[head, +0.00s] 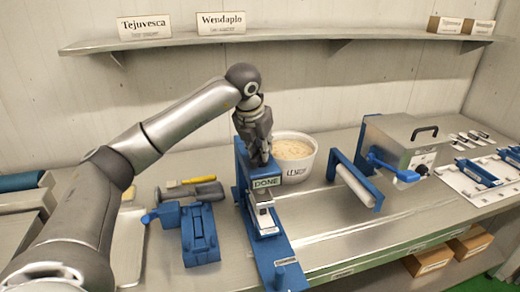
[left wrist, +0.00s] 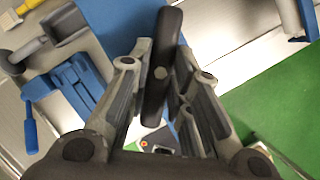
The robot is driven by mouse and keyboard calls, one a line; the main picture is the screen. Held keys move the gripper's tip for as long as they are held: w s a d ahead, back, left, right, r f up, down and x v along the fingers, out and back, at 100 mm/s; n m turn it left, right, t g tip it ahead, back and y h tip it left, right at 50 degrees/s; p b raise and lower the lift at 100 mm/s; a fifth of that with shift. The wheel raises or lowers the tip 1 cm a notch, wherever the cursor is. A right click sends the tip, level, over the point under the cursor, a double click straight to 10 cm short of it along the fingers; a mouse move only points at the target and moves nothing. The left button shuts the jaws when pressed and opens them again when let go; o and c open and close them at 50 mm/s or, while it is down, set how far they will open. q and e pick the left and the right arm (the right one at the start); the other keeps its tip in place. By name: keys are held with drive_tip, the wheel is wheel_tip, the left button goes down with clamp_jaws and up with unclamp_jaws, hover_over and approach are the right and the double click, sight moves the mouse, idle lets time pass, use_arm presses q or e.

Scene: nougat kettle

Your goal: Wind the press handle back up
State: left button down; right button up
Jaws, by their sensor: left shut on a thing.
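The blue press (head: 275,245) stands on the bench near the middle, with a "DONE" sign (head: 266,182) on its front. My left gripper (head: 260,158) comes down over the top of the press from above. In the left wrist view the dark press handle (left wrist: 163,65), a long bar with a hex bolt head, lies between the fingers of my left gripper (left wrist: 158,85), which is shut on it. In the head view the gripper hides the handle. My right gripper is in neither view.
A white tub (head: 296,172) of pale mass stands right behind the press. A blue device (head: 200,235) and a scoop sit to the left. A roller frame (head: 355,185) and a metal machine (head: 400,148) stand to the right. A shelf (head: 290,35) runs above.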

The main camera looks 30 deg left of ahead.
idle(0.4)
use_arm(q)
drive_tip(key=c, duration=1.3)
unclamp_jaws()
drive_tip(key=shift+r, duration=0.1)
drive_tip(key=v, duration=1.1)
drive_tip(key=shift+r, duration=0.4)
